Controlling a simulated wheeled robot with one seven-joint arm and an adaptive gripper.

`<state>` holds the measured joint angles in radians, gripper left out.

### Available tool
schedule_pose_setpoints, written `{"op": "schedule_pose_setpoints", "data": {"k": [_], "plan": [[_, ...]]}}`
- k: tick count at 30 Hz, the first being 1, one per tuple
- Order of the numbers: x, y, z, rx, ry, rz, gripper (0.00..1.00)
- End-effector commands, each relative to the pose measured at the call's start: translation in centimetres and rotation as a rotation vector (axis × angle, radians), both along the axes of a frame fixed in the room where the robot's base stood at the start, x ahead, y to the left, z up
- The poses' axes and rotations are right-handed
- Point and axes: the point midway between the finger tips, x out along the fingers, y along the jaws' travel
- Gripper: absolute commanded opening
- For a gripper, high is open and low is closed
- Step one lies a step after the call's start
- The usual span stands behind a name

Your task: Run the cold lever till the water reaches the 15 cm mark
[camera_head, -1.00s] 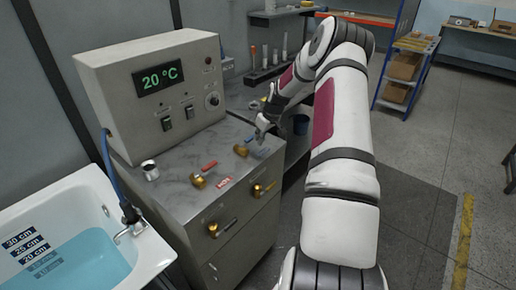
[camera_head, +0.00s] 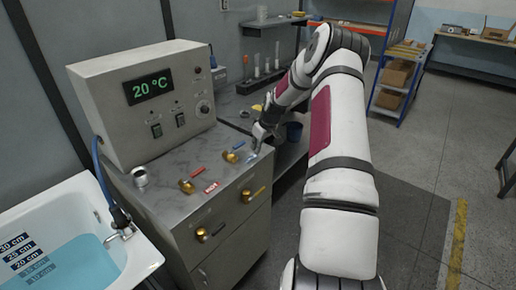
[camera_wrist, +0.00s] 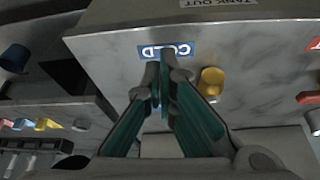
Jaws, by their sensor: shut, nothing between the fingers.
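The cold valve (camera_head: 232,156) is brass with a blue lever, at the back right of the marble-topped cabinet; its brass body (camera_wrist: 210,82) shows in the wrist view, where I cannot make out the lever. The blue COLD label (camera_wrist: 170,51) lies just beyond my fingertips. My gripper (camera_wrist: 163,78) is shut and empty, low over the top beside this valve; it is also in the head view (camera_head: 257,143). I cannot tell if it touches anything. The white tub (camera_head: 78,194) holds blue water (camera_head: 88,262). The 20 cm mark (camera_head: 24,263) shows above the surface; the lower marks look pale, underwater.
The hot valve (camera_head: 187,186) with a red lever stands left of the cold one. Two more brass valves (camera_head: 203,235) are on the cabinet front. A control box (camera_head: 150,100) reads 20 °C. A metal cup (camera_head: 140,177) stands near the tub.

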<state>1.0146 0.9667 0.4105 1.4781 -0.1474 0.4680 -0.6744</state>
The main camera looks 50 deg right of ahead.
Motion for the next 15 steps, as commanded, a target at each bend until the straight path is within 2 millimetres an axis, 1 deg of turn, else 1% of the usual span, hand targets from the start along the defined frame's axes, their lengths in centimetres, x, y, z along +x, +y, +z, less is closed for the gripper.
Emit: {"op": "schedule_pose_setpoints", "data": {"k": [1, 5, 12, 15], "plan": [[0.0, 0.0, 0.8, -0.004, -0.004, 0.001, 0.00], [-0.7, -0.1, 2.4, -0.003, -0.003, 0.000, 0.00], [-2.2, -0.2, 6.0, -0.003, -0.003, 0.000, 0.00], [-2.7, -0.1, 7.2, -0.002, -0.002, 0.000, 0.00]]}}
